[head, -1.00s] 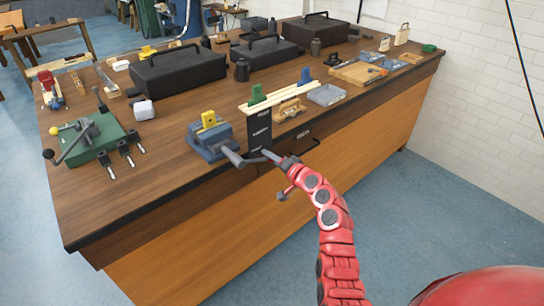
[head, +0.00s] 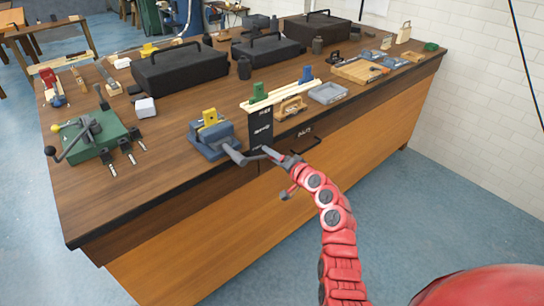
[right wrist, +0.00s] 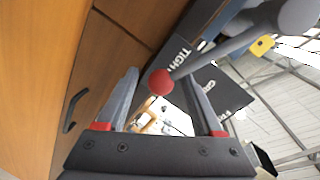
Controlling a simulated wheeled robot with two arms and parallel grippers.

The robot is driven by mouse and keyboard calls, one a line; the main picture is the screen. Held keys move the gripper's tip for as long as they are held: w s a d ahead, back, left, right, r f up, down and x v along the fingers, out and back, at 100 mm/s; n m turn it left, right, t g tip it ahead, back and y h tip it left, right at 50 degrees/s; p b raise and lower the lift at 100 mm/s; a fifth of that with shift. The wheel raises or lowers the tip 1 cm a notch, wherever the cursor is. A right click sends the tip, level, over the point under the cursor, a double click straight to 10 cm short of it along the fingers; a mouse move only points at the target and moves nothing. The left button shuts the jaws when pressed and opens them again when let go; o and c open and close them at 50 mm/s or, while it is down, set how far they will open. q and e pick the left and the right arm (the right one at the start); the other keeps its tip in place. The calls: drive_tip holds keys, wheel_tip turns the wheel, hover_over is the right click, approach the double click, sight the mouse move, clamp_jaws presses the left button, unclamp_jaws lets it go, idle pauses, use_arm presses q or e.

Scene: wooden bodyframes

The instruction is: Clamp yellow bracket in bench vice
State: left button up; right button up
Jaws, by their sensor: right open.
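The blue bench vice (head: 214,142) stands at the front edge of the bench. The yellow bracket (head: 209,117) stands upright at the vice's jaws; I cannot tell how tightly it sits. The vice's grey screw and handle (head: 237,155) stick out past the bench edge. My right gripper (head: 268,152) is at the handle's end, in front of the bench. In the right wrist view (right wrist: 160,90) its fingers are open, with the handle's red ball (right wrist: 160,82) showing between them; contact cannot be told. The yellow bracket also shows there (right wrist: 262,46). My left gripper is not in view.
A black sign (head: 260,129) hangs at the bench edge beside my right gripper, below wooden strips with green and blue clamps (head: 258,92). A drawer handle (head: 305,145) is close by. A green machine (head: 92,135) stands at left; black cases (head: 180,70) stand behind.

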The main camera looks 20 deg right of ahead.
drive_tip(key=b+v, duration=0.2)
drive_tip(key=v, duration=1.4)
drive_tip(key=shift+s, duration=0.3)
